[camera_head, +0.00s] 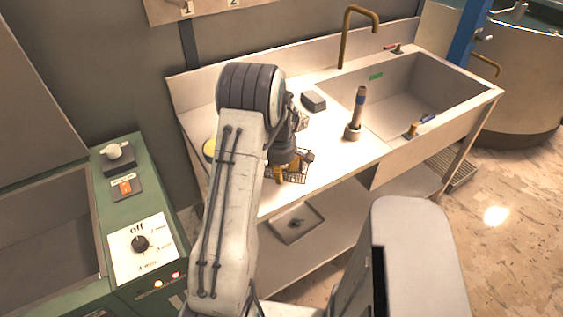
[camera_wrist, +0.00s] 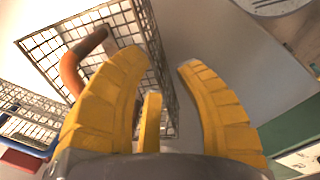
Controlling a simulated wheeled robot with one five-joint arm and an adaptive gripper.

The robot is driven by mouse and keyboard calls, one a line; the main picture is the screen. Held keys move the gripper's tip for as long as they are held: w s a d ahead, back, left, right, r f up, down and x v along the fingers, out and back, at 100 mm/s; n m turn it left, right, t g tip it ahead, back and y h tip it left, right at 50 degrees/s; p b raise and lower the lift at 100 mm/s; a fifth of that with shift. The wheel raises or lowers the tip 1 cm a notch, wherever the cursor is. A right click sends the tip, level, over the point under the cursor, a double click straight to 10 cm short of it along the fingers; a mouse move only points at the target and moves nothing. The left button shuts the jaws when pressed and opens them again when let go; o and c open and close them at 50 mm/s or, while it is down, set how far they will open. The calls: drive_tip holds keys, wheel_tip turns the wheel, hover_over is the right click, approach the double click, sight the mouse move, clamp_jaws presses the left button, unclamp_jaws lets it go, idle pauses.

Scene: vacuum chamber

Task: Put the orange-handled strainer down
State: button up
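The orange-handled strainer is a wire-mesh basket (camera_wrist: 130,22) with a curved orange handle (camera_wrist: 70,72), at the upper left of the wrist view. My gripper (camera_wrist: 165,62) has yellow ribbed fingers that stand apart, with clear space between their tips. The left finger overlaps the basket and hides part of it. The handle lies outside the fingers, left of the left one. In the head view my gripper (camera_head: 282,173) is low over the front of the white counter, beside wire mesh (camera_head: 298,177). My arm hides part of this; whether finger and mesh touch cannot be told.
Another wire basket (camera_wrist: 30,108) with blue and red parts is at the left of the wrist view. On the counter (camera_head: 335,150) stand a dark block (camera_head: 313,100) and an upright tool (camera_head: 358,112). The sink (camera_head: 420,90) is at right, the green machine (camera_head: 125,200) at left.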

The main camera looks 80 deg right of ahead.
wheel_tip(320, 180, up, 12)
drive_tip(key=a+b, duration=0.1)
drive_tip(key=b, duration=0.3)
drive_tip(key=w+a+r+t, duration=0.1)
drive_tip(key=w+a+r, duration=0.2)
drive_tip(key=w+a, duration=0.75)
drive_tip(key=w+a+r, duration=0.3)
drive_tip(key=w+a, duration=0.6)
drive_tip(key=w, duration=0.3)
drive_tip(key=w+a+n+t, duration=0.1)
drive_tip(key=w+a+t, duration=0.15)
drive_tip(key=a, duration=1.15)
drive_tip(key=s+a+f, duration=0.1)
drive_tip(key=s+a, duration=0.1)
drive_tip(key=a, duration=0.4)
drive_tip(key=s+a+f+y, duration=0.1)
drive_tip(key=s+a, duration=0.2)
drive_tip(key=a, duration=0.4)
drive_tip(key=shift+s+a+f, duration=0.15)
drive_tip(key=shift+s+f, duration=0.1)
